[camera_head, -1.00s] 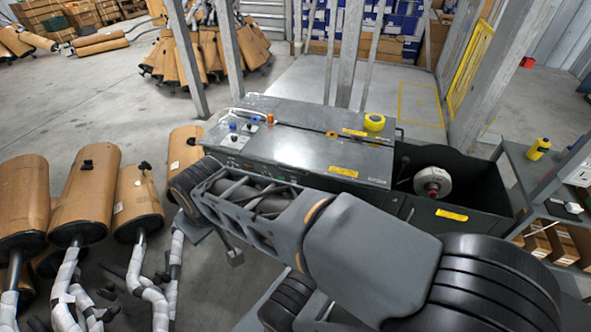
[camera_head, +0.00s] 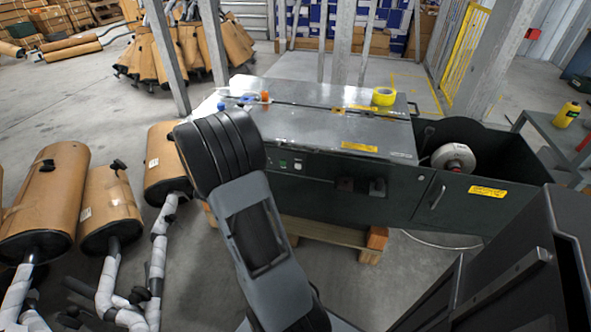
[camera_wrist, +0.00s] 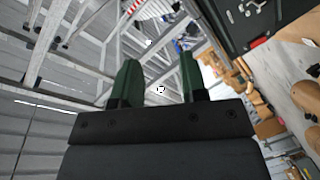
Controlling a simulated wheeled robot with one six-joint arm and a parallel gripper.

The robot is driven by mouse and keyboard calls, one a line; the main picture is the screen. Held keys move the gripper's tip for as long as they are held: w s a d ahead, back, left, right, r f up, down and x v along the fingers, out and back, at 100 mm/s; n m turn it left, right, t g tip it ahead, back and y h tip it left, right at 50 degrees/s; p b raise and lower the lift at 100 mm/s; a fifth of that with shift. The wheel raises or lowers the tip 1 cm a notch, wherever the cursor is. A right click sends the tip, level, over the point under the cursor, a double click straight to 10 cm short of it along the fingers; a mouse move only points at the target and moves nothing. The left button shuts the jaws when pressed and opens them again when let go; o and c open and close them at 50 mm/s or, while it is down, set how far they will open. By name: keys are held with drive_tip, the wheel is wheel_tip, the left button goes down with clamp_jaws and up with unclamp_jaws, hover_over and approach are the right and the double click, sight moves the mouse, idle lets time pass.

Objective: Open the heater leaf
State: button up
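A dark green machine (camera_head: 405,188) with a flat steel top (camera_head: 320,120) stands in the middle of the head view. I take it for the heater. Its steel top lies flat, and a thin seam runs across it. An open bin at its right holds a white roll (camera_head: 453,158). I cannot tell which part is the leaf. My arm rises in front of the machine's left end, and my gripper is out of the head view. In the wrist view my gripper (camera_wrist: 160,75) has two green fingers apart with nothing between them. A dark panel shows at that view's upper right.
A yellow tape roll (camera_head: 383,96) and small coloured items lie on the steel top. Brown mufflers (camera_head: 45,203) with wrapped pipes stand at the left. Steel posts rise behind the machine. A side table (camera_head: 550,140) with a yellow bottle (camera_head: 567,114) is at the right.

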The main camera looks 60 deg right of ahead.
sight(296, 151)
drive_tip(key=s+d+f+g+h+b, duration=0.4)
drive_tip(key=s+d+f+g+h, duration=0.15)
drive_tip(key=s+f+g, duration=0.35)
drive_tip(key=shift+m, duration=0.3)
drive_tip(key=shift+s+f+b+x, duration=0.1)
drive_tip(key=shift+b+x, duration=0.45)
drive_tip(key=shift+x, duration=1.85)
drive_tip(key=shift+s+f+b+x, duration=0.15)
drive_tip(key=shift+b+x, duration=0.45)
drive_tip(key=shift+x, duration=1.85)
drive_tip(key=shift+s+f+b+x, duration=0.1)
drive_tip(key=shift+b+x, duration=0.45)
drive_tip(key=shift+x, duration=1.85)
clamp_jaws()
